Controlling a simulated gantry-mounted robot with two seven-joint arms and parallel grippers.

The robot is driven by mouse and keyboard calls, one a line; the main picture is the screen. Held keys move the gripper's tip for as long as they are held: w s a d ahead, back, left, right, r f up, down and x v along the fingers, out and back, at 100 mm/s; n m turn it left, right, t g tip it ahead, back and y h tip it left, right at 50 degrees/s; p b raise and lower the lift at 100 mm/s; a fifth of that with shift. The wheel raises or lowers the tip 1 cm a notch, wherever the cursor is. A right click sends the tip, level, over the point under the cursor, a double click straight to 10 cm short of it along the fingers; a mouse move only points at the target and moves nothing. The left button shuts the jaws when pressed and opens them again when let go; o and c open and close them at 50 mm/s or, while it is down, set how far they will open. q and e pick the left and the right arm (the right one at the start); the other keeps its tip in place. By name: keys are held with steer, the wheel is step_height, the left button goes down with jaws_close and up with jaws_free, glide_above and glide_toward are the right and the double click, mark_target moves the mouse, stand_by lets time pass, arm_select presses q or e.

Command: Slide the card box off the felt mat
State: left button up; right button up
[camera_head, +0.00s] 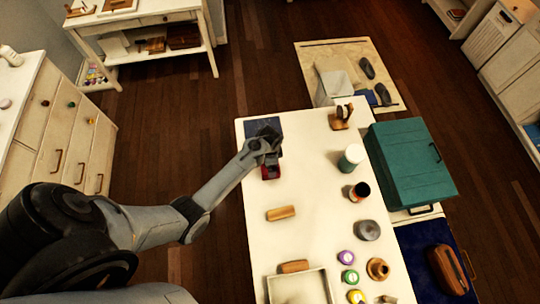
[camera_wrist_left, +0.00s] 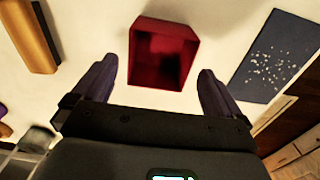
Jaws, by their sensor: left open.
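The card box, a small dark red box (camera_wrist_left: 163,52), sits on the white table with a bare strip between it and the mat in the left wrist view. In the head view the red box (camera_head: 271,173) is partly hidden by my gripper. The dark blue felt mat (camera_head: 262,125) lies at the table's far left corner; it also shows with pale specks in the left wrist view (camera_wrist_left: 276,56). My left gripper (camera_wrist_left: 157,69) is open, its fingers at either side of the box's near end with visible gaps. My right gripper is out of view.
Jars and spools, including a white-green jar (camera_head: 350,158), line the right side. A teal case (camera_head: 410,160) stands beside the table. The middle is clear.

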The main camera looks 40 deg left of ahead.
arm_select(q)
steer(key=shift+r, duration=2.5)
